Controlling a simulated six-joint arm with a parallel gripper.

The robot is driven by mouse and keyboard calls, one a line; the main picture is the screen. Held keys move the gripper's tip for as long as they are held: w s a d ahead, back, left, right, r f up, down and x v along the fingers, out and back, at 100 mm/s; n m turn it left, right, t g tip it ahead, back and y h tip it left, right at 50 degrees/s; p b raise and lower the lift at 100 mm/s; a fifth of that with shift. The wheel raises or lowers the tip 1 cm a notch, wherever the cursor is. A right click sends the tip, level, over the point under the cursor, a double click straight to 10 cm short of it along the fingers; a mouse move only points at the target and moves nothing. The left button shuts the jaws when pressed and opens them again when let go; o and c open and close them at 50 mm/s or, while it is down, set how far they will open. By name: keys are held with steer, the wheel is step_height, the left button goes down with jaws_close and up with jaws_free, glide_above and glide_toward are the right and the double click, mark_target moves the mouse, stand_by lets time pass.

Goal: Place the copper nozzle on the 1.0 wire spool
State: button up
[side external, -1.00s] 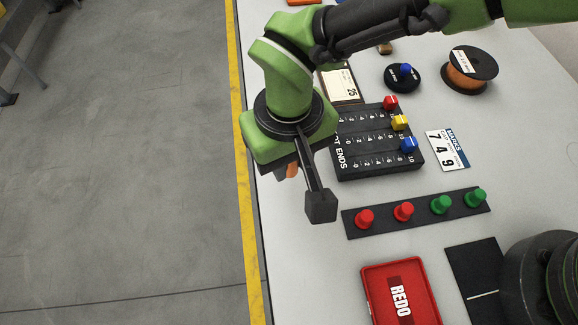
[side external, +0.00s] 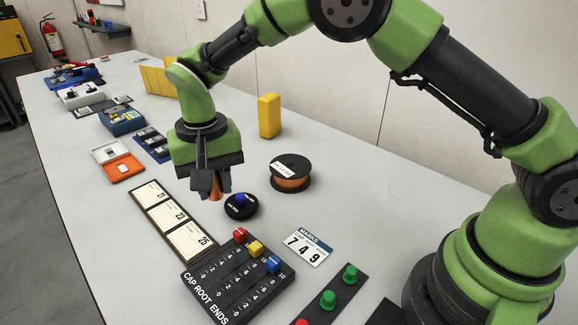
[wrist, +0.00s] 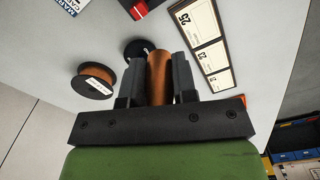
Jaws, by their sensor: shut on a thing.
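My gripper (side external: 211,182) is shut on the copper nozzle (side external: 215,190) and holds it above the table, near the round blue-knobbed dial. The wrist view shows the orange-brown nozzle (wrist: 159,76) between the two dark fingers (wrist: 160,85). The wire spool (side external: 290,180), with black flanges and copper-coloured wire, lies flat to the right of my gripper, apart from it. Its top has a white label, too small to read. The spool also shows left of the fingers in the wrist view (wrist: 97,70). The fingers partly hide the nozzle in the side view.
The dial (side external: 240,207) stands close to my gripper. A yellow block (side external: 269,116) stands behind the spool. A card holder (side external: 171,222) and the slider panel (side external: 238,279) lie in front. An orange tray (side external: 122,168) is at left. Table right of the spool is clear.

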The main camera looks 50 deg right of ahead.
steer(key=w+d+r+m, duration=0.1)
steer(key=w+d+m, duration=0.25)
steer(key=d, duration=0.65)
steer(key=m, duration=0.4)
glide_toward(300, 170)
steer(key=shift+m, duration=0.35)
step_height(300, 170, down, 6)
steer(key=shift+s, duration=0.1)
steer(key=shift+f, duration=0.45)
steer(key=shift+f, duration=0.1)
steer(key=o, duration=0.9)
